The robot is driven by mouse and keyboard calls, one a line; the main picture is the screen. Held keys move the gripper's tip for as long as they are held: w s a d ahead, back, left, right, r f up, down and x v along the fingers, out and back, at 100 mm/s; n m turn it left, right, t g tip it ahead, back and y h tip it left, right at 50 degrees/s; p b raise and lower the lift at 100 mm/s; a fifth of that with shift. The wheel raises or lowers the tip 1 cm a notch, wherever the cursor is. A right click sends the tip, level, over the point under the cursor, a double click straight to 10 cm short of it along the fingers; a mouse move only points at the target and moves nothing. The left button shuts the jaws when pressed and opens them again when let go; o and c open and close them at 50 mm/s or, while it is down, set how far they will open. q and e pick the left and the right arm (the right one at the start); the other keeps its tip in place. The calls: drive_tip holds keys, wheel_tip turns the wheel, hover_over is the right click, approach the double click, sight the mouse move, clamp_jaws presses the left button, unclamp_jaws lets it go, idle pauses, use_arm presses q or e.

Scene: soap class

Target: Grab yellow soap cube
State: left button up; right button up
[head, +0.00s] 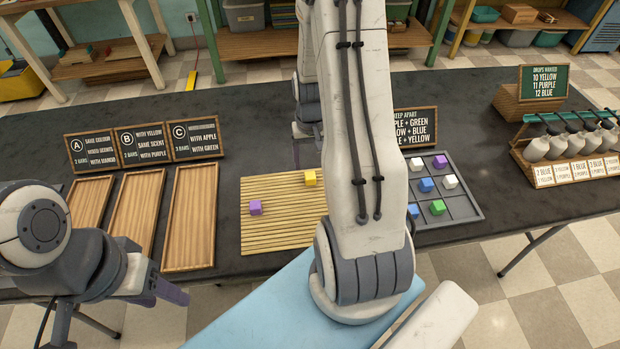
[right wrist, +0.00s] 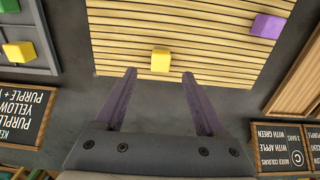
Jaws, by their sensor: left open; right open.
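The yellow soap cube (head: 310,177) lies on the slatted wooden mat (head: 270,238) near its far edge. In the right wrist view the yellow cube (right wrist: 161,61) sits just beyond the fingertips, roughly between their lines. My right gripper (right wrist: 172,72) is open and empty, pointing toward the mat. A purple cube (head: 256,207) lies on the mat to the left of the yellow one. My left gripper (head: 165,290) is open and empty at the lower left.
Three wooden trays (head: 190,222) labelled A, B and C lie left of the mat. A grey divided tray (head: 465,208) with several coloured cubes is on the right. Signs stand behind it, and a bottle rack (head: 570,140) stands at far right.

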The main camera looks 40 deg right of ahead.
sight(310, 175)
wheel_tip(310, 175, down, 5)
drive_tip(key=shift+f, duration=0.15)
clamp_jaws()
